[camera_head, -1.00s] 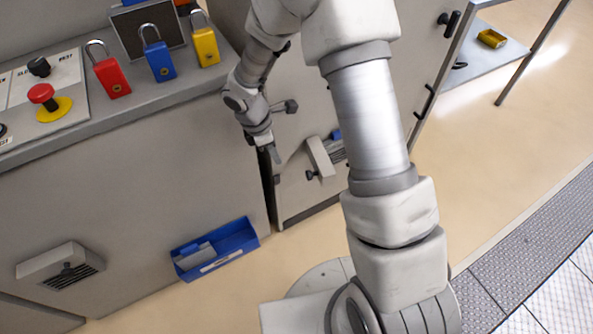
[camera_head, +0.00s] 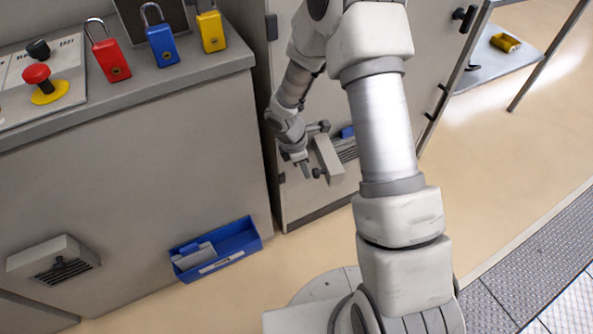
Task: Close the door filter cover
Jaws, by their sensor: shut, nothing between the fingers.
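The door filter cover (camera_head: 328,160) is a light grey panel low on the cabinet door (camera_head: 417,95). It stands swung out from the door, with dark slats (camera_head: 348,154) and a small blue piece (camera_head: 347,132) showing behind it. A dark knob (camera_head: 318,173) sits at its lower left. My gripper (camera_head: 305,170) is shut and empty, pointing down just left of the cover, close to the knob. I cannot tell whether it touches. My arm hides part of the door to the right.
A similar vented cover (camera_head: 52,258) is on the left cabinet. A blue bin (camera_head: 216,249) is at that cabinet's foot. Red (camera_head: 112,62), blue (camera_head: 162,47) and yellow (camera_head: 211,31) padlocks stand on the ledge beside a red stop button (camera_head: 37,74). Open floor lies at right.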

